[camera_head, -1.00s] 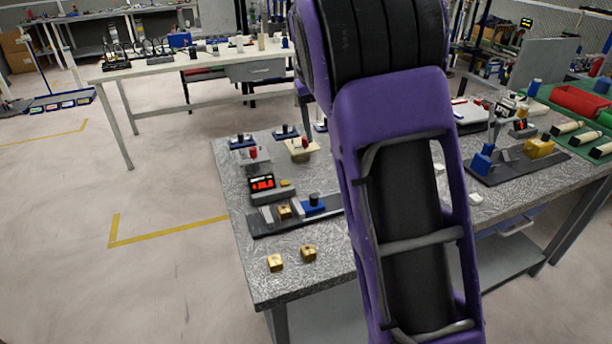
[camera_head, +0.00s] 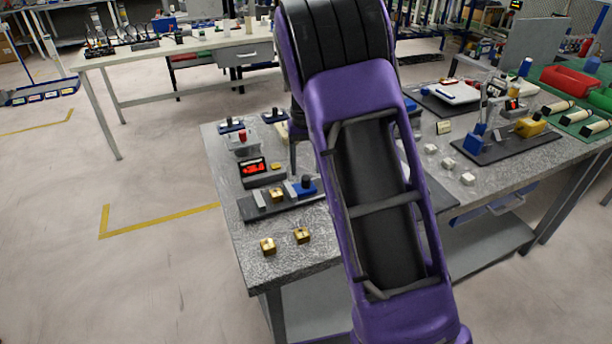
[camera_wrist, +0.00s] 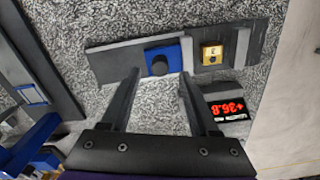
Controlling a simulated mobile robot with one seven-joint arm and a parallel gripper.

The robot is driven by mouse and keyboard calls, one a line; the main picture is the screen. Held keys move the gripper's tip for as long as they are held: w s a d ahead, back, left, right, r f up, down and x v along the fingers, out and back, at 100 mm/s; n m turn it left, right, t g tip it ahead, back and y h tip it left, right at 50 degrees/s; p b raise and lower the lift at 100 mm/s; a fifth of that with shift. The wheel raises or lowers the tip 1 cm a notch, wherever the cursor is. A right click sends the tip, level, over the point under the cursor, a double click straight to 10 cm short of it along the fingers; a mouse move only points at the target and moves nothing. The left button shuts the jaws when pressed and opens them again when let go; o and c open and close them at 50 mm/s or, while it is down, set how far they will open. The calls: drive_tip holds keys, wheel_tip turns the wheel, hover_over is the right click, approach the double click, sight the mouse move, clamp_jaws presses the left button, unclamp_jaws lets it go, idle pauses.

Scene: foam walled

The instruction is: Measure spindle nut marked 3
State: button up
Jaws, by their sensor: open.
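A gold nut (camera_wrist: 211,53) sits on the dark measuring fixture (camera_wrist: 265,35), beside a grey upright plate (camera_wrist: 243,48). A small mark on its top looks like a 3. The blue slider (camera_wrist: 185,60) with a black knob (camera_wrist: 158,61) is on the nut's other side. My gripper (camera_wrist: 159,74) is open and empty, its fingertips to either side of the knob. In the head view the nut (camera_head: 277,194) and blue slider (camera_head: 305,187) show left of my arm, which hides most of the gripper. A red-digit display (camera_head: 253,167) stands beside the fixture.
Two gold nuts (camera_head: 267,246) (camera_head: 302,235) lie near the table's front edge. Several white nuts (camera_head: 448,163) lie right of my arm. Another fixture with a blue block (camera_head: 475,140) is farther right.

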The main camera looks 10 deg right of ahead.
sight(306, 178)
drive_tip(key=shift+f, duration=1.65)
